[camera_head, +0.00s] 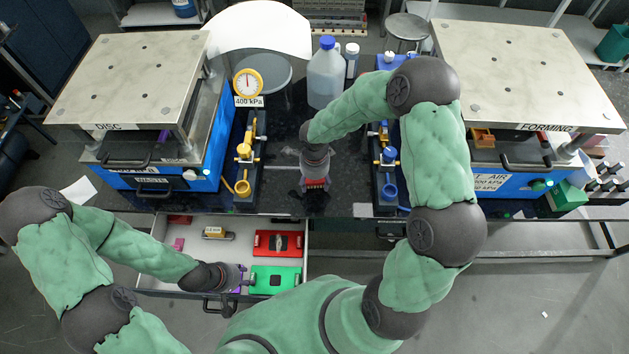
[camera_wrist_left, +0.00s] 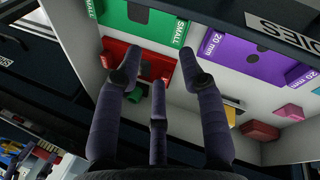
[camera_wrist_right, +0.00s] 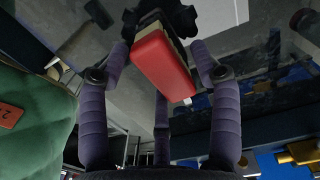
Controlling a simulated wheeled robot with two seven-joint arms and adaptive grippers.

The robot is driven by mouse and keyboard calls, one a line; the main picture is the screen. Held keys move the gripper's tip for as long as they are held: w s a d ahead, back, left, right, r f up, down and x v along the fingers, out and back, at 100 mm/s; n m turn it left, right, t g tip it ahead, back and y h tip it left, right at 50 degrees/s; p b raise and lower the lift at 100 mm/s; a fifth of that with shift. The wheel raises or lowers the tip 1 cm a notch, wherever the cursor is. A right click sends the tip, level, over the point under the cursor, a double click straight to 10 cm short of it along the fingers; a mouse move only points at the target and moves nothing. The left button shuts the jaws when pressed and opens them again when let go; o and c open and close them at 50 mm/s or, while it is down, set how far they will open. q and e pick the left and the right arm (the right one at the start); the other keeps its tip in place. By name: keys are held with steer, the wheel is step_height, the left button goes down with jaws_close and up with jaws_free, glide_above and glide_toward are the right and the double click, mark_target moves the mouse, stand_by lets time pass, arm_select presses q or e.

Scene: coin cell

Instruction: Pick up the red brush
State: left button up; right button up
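The red brush (camera_head: 316,184) is at the bench's front, right at my right gripper (camera_head: 316,178) in the head view. In the right wrist view it is a red block (camera_wrist_right: 163,65) with a pale strip along its top edge, tilted, between the fingers of my right gripper (camera_wrist_right: 160,48). The fingertips bend in close to its sides; whether they press on it cannot be told. My left gripper (camera_head: 240,278) is over the open drawer (camera_head: 225,252). In the left wrist view its fingers (camera_wrist_left: 159,70) are apart and empty.
The drawer holds a red box (camera_head: 279,243), a green box (camera_head: 275,279) and small parts. A blue-capped bottle (camera_head: 325,75) and a gauge (camera_head: 248,84) stand behind. Blue presses (camera_head: 205,140) flank the dark bench.

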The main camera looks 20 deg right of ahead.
steer(key=c, duration=0.8)
steer(key=shift+r, duration=0.1)
steer(key=shift+r, duration=0.55)
steer(key=s+a+r, duration=0.1)
steer(key=r, duration=0.1)
steer(key=s+r, duration=0.1)
steer(key=r, duration=0.2)
steer(key=s+a+r, duration=0.1)
steer(key=s+r, duration=0.1)
steer(key=shift+a+r, duration=0.3)
steer(key=shift+r, duration=0.05)
steer(key=shift+s+a+r, duration=0.7)
steer(key=shift+s+a, duration=0.15)
steer(key=shift+s, duration=0.45)
steer(key=shift+s+a+r, duration=0.65)
steer(key=shift+s+a, duration=0.15)
steer(key=shift+s, duration=0.5)
steer(key=shift+s+a+r, duration=0.7)
steer(key=shift+s+a, duration=0.15)
steer(key=shift+s, duration=0.45)
